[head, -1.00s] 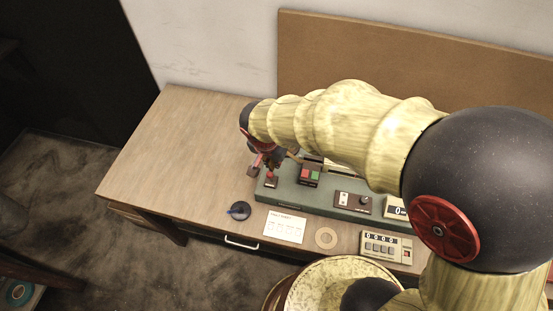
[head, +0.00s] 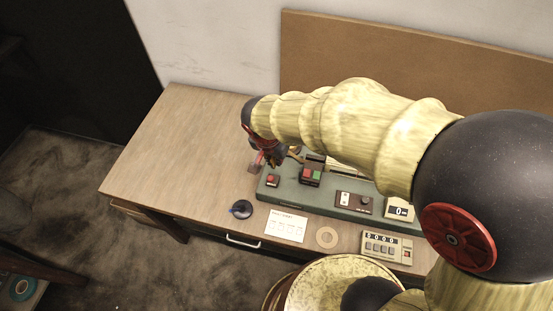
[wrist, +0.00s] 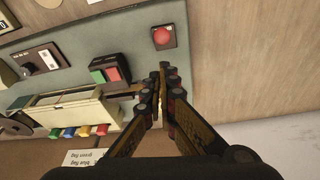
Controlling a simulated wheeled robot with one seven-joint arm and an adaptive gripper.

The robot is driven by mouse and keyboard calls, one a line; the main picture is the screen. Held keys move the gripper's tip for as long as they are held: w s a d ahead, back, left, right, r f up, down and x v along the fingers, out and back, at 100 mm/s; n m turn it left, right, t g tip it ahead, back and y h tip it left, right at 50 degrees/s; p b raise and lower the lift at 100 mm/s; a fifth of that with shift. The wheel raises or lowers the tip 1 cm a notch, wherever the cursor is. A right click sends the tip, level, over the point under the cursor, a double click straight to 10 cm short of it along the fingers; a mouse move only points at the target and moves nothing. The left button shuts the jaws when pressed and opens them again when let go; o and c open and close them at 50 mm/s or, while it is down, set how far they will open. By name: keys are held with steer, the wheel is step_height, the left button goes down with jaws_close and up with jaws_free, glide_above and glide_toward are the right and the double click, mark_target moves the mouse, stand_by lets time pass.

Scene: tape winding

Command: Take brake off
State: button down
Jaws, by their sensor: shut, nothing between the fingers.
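A green machine base (head: 300,196) lies on the desk. At its left end is a dark box with a round red button (head: 272,180), also clear in the wrist view (wrist: 162,36). Beside it is a dark switch box with a green and a red key (head: 311,174), also in the wrist view (wrist: 109,72). A dark lever-like rod (wrist: 124,94) reaches from the machine towards my fingers; I cannot tell whether they touch it. My gripper (wrist: 165,72) is shut and empty near the base's end edge. In the head view my gripper (head: 270,157) is partly hidden. No part is clearly labelled as the brake.
A dark round object (head: 241,209), a printed sheet (head: 286,226), a tan ring (head: 327,237) and a counter box (head: 387,247) lie along the desk front. Coloured tabs (wrist: 78,131) line the machine. The left desk top (head: 180,150) is clear.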

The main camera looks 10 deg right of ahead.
steer(key=s+p+v, duration=0.1)
steer(key=p+v, duration=0.1)
steer(key=v, duration=0.7)
steer(key=shift+s+p, duration=0.35)
steer(key=shift+s, duration=0.1)
steer(key=shift+f, duration=0.1)
